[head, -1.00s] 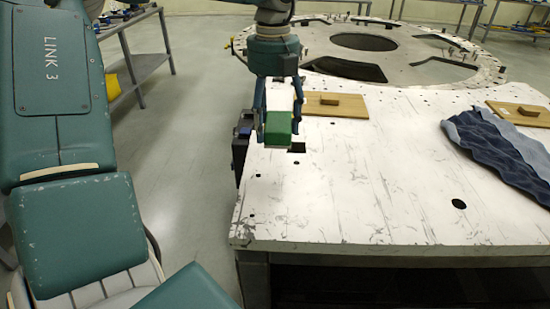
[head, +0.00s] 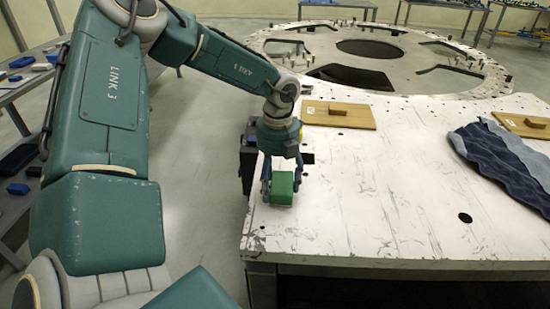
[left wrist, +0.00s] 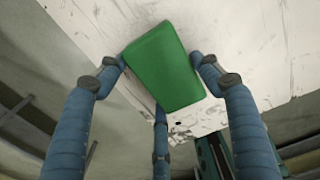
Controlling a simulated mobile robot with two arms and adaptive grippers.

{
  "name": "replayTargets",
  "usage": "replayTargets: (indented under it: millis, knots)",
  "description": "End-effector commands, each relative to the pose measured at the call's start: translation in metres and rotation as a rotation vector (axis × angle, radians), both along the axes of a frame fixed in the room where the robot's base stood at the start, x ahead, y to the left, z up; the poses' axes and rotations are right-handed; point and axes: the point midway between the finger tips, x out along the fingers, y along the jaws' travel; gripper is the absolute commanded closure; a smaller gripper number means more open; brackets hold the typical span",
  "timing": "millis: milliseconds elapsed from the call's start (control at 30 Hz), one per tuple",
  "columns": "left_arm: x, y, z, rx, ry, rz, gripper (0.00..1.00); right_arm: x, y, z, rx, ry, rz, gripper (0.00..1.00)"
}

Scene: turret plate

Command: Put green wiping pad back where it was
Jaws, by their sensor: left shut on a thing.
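The green wiping pad (head: 281,187) is a small green block held between the fingers of my left gripper (head: 281,182). In the head view it is over the left part of the white worn table (head: 370,210), near its left edge. In the left wrist view the pad (left wrist: 165,66) sits between the blue fingers, with the white tabletop beyond it. I cannot tell whether the pad touches the tabletop. My right gripper is not in view.
A wooden board with a small block (head: 338,114) lies at the table's back left, and another board (head: 525,125) at the right. A crumpled blue cloth (head: 497,160) lies at the right. A large ring-shaped plate (head: 440,75) stands behind. The table's middle and front are clear.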

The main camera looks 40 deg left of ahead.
Motion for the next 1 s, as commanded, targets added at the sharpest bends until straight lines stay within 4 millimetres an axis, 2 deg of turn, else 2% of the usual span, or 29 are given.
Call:
replayTargets:
  millis: [300,333,400,700,833,867,1000]
  knots:
    - [0.000,0.000,-0.004,0.000,0.000,0.000,0.63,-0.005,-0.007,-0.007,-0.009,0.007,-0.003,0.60]
    - [0.000,0.000,-0.003,0.000,0.000,0.000,0.31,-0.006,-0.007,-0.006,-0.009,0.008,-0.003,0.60]
    - [0.000,0.000,-0.003,0.000,0.000,0.000,0.17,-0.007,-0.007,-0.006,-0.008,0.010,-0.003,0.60]
    - [0.000,0.000,-0.002,0.000,0.000,0.000,0.16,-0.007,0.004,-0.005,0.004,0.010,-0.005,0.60]
    - [0.000,0.000,0.004,-0.001,0.001,0.000,0.16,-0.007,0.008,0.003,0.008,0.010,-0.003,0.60]
    - [0.001,0.000,0.006,0.000,-0.004,0.000,0.16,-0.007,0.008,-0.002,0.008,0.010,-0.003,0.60]
    - [0.003,0.001,0.031,0.001,-0.007,0.001,0.16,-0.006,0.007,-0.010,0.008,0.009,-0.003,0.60]
